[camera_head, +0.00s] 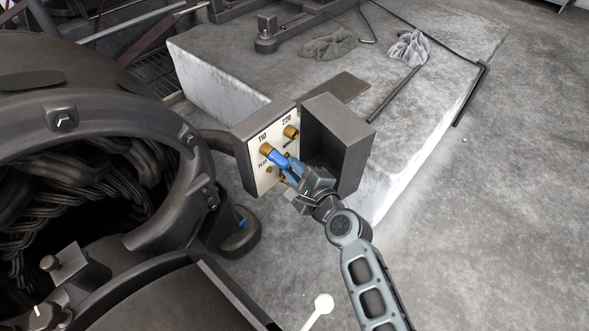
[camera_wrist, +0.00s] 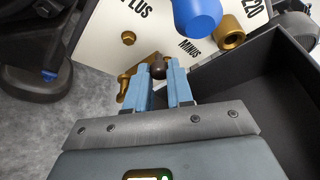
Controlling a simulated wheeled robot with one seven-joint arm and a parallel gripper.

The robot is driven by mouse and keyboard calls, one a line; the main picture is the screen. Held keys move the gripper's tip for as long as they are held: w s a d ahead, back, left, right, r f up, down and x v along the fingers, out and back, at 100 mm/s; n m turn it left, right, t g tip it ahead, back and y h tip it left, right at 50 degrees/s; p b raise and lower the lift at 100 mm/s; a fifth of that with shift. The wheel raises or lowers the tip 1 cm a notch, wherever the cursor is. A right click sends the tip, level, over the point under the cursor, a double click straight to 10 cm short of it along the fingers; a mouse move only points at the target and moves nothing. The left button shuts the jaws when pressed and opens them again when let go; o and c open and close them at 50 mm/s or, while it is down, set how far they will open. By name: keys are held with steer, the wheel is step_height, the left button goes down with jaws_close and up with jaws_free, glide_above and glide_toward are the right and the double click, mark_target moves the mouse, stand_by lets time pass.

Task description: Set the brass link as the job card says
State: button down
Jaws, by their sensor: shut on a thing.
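A terminal box (camera_head: 252,150) has a pale panel (camera_head: 261,178) marked 110, 220, PLUS and MINUS. A brass post (camera_head: 267,149) is by 110, with a bright blue handle or cap (camera_head: 279,161) standing out from it. Another brass post (camera_head: 291,131) is by 220. My gripper (camera_head: 293,175) is at the lower part of the panel. In the wrist view my gripper (camera_wrist: 160,76) is shut on a small dark knob (camera_wrist: 158,62).
A dark open cover or side (camera_head: 340,140) stands close to the right of my gripper. A large dark machine housing (camera_head: 75,135) is at the left. Rags (camera_head: 330,46) and a rod (camera_head: 393,95) lie on the concrete plinth (camera_head: 440,75). No readable job card shows.

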steer(key=shift+w+d+m+g+p, duration=0.25)
steer(key=shift+m+g+p, duration=0.2)
steer(key=shift+p, duration=0.3)
steer(key=c, duration=1)
jaws_free()
steer(key=shift+p+v, duration=1.25)
steer(key=shift+v, duration=2.65)
steer(key=shift+s+d+f, duration=0.1)
steer(key=shift+f, duration=0.1)
